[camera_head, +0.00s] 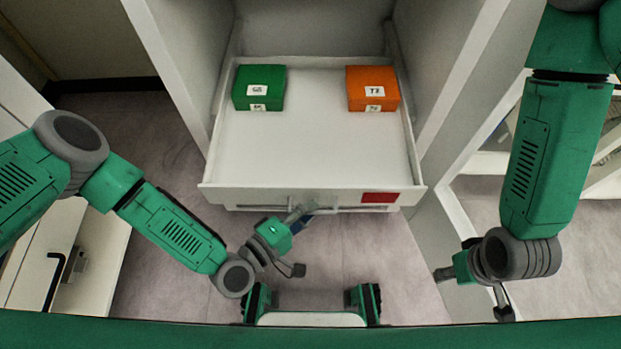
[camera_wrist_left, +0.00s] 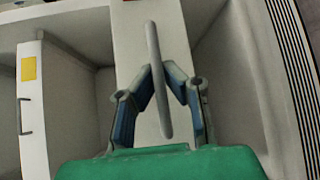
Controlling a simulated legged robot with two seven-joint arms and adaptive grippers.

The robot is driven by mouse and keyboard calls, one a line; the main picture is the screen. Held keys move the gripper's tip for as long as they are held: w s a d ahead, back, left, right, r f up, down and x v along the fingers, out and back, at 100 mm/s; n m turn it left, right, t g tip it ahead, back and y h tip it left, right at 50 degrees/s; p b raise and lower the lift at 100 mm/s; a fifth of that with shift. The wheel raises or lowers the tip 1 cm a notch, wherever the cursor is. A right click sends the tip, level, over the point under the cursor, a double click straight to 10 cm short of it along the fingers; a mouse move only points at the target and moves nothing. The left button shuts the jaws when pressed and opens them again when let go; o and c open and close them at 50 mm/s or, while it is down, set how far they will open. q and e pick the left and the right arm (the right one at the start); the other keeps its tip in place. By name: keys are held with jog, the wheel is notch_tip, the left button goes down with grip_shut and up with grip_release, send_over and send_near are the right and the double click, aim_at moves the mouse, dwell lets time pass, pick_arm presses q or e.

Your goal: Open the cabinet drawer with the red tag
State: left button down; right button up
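The cabinet drawer (camera_head: 315,155) with the red tag (camera_head: 380,197) is pulled out, and its inside shows from above. The red tag is at the right of its front panel. The drawer's bar handle (camera_head: 345,209) runs along the front; it shows upright in the left wrist view (camera_wrist_left: 158,85).
A green box (camera_head: 259,88) and an orange box (camera_head: 372,89) with white labels sit at the back of the drawer. A yellow tag (camera_wrist_left: 28,68) is on a neighbouring front with a dark handle (camera_wrist_left: 25,116). Shelves stand at the right. Floor (camera_head: 345,250) is clear before the drawer.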

pick_arm(q)
jog(key=shift+s+a+f, duration=0.1)
jog(key=shift+s, duration=1.15)
jog(key=c, duration=1.6)
grip_release()
jog(key=shift+w, duration=0.15)
jog(key=shift+c, duration=0.2)
jog(key=v, duration=1.2)
